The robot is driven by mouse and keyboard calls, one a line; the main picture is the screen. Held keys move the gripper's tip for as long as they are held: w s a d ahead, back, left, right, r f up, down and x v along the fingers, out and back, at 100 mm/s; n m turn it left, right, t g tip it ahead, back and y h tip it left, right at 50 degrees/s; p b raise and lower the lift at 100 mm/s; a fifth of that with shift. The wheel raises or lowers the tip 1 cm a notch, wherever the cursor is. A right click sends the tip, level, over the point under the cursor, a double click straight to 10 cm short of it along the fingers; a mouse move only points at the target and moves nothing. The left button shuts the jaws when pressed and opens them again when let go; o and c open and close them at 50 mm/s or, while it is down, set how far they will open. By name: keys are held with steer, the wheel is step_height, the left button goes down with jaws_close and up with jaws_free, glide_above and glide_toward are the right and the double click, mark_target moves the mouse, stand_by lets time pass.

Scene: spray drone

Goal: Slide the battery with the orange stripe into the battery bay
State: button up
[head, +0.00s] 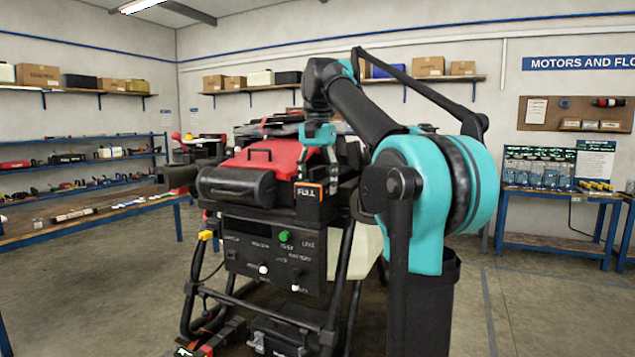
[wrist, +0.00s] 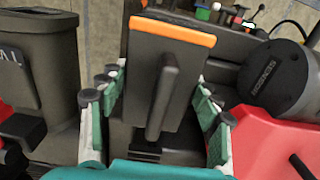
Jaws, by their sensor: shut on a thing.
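The battery with the orange stripe (wrist: 150,75) is a black block with a ridge-like handle, held between the teal-and-white fingers of my gripper (wrist: 160,95). In the head view the battery (head: 309,204) shows an orange band with "FULL" on its face. My gripper (head: 318,160) is above it, shut on it. The battery is at the front edge of the drone (head: 270,160), beside its red cover. The opening of the battery bay is not clearly visible; the battery and fingers hide what is behind them. I cannot tell whether the battery is inside it.
A control panel (head: 275,250) with a green button and small switches is below. A dark tank-like body (wrist: 35,75) stands at the wrist view's left.

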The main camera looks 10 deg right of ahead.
steer(key=o, duration=1.6)
step_height(320, 180, up, 12)
steer(key=shift+f, duration=0.1)
